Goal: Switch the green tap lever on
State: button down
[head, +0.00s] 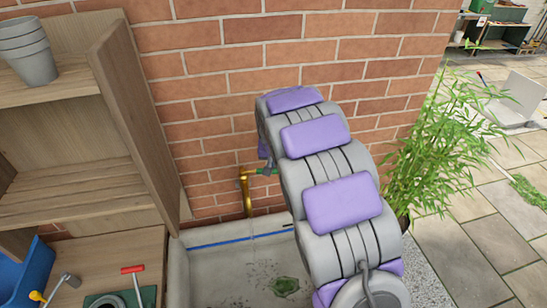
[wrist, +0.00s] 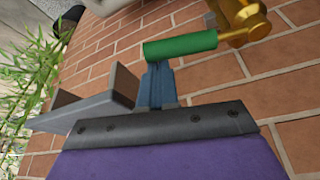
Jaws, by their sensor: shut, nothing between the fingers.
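The green tap lever (wrist: 180,46) sticks out sideways from the brass tap (wrist: 243,18) in the wrist view. In the head view the brass tap (head: 246,195) stands against the brick wall above the basin, and a short piece of the green lever (head: 262,171) shows beside my arm. My gripper (wrist: 157,82) is shut and empty. Its tip is right at the lever's edge in the wrist view, near the lever's free end; I cannot tell whether they touch. In the head view my arm hides most of the gripper (head: 267,167).
A grey stone basin (head: 178,270) lies below the tap, with a small green thing (head: 286,285) in it. Wooden shelves (head: 135,115) stand close at the left. A leafy plant (head: 440,150) stands right of my arm.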

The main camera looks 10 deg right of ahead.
aim_at(275, 172)
jog(key=s+m, duration=0.1)
jog(key=s+a+m+h+b, duration=0.1)
jog(key=s+m, duration=0.1)
jog(key=shift+s+m+g, duration=0.15)
jog(key=shift+m+g, duration=0.15)
jog(key=s+a+m+g+h+b, duration=0.1)
jog(key=s+a+m+g+b, duration=0.1)
jog(key=s+a+m, duration=0.3)
jog(key=shift+s+a+m+g+h+b, duration=0.4)
jog(key=shift+a+m, duration=1.2)
jog(key=shift+m, duration=0.9)
jog(key=shift+a, duration=0.1)
jog(key=p+v, duration=0.1)
jog(key=v, duration=1.6)
jog(key=shift+p, duration=0.4)
